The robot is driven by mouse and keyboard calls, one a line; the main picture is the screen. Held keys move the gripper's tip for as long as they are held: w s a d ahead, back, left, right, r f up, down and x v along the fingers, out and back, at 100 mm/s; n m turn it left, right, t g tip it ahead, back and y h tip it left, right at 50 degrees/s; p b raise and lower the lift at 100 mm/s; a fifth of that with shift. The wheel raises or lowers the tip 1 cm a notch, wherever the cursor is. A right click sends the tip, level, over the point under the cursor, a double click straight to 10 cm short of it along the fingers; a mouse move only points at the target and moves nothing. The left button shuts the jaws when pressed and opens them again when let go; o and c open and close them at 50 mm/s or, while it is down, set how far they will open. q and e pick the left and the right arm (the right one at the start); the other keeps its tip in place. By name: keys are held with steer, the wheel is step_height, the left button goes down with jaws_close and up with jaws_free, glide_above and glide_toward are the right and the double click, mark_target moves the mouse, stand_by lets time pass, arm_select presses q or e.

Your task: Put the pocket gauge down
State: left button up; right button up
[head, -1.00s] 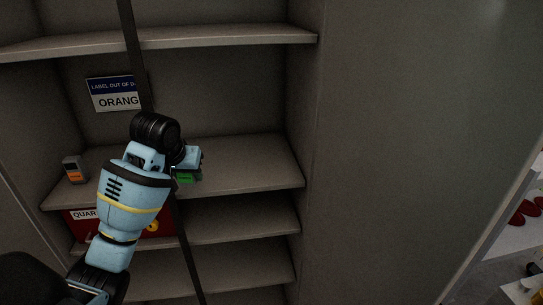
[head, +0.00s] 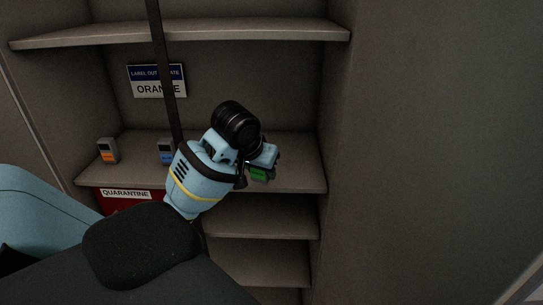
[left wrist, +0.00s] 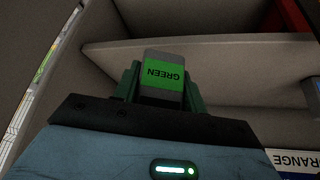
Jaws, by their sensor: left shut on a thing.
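My left gripper (head: 264,162) is shut on a grey pocket gauge with a green label (head: 261,174). It holds the gauge over the right part of the middle shelf (head: 305,178). In the left wrist view the gauge (left wrist: 163,76) sits between the fingers, and its label reads GREEN upside down. I cannot tell if the gauge touches the shelf. A gauge with an orange label (head: 107,151) stands at the shelf's left, and one with a blue label (head: 166,152) stands right of it. My right gripper is not in view.
A sign (head: 157,81) on the back wall reads LABEL OUT OF DATE, ORANGE. A dark vertical strap (head: 163,70) crosses the shelf front. A red QUARANTINE bin (head: 120,204) sits below. The cabinet side wall (head: 420,150) closes the right.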

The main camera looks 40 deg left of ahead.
arm_select(q)
glide_above(281, 161)
steer(key=s, duration=0.2)
steer(key=shift+w+d+f, duration=0.15)
steer(key=shift+d+f, duration=0.05)
steer(key=shift+f, duration=2.25)
steer(key=shift+f, duration=0.1)
steer(key=o, duration=1.1)
steer(key=shift+f, duration=0.1)
steer(key=shift+r, duration=0.5)
steer(key=v, duration=1.1)
steer(key=shift+s+r, duration=0.15)
steer(key=shift+s, duration=0.1)
steer(key=shift+d, duration=0.1)
